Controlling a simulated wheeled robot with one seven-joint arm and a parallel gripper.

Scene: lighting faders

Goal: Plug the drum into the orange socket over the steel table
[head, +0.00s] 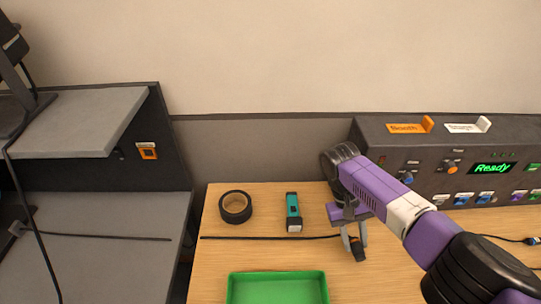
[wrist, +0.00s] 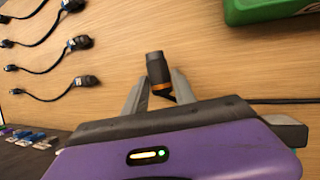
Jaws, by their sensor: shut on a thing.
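My gripper (head: 355,237) is over the wooden table, its fingers pointing down. It is shut on a black plug with an orange band (head: 358,251). In the wrist view the plug (wrist: 155,68) sits between the two fingertips (wrist: 160,90), its black end sticking out past them. A black cable (head: 275,237) runs left from the plug across the wood. The orange socket (head: 148,151) is on the dark upright panel at the left, above the grey steel table (head: 125,225), well away from my gripper. I cannot make out a drum.
A tape roll (head: 236,207), a teal flashlight (head: 293,212) and a green tray (head: 277,288) are on the wooden table. A control console (head: 440,150) stands behind. A grey shelf (head: 85,120) juts out left of the socket. Several other plugs (wrist: 80,43) lie in the wrist view.

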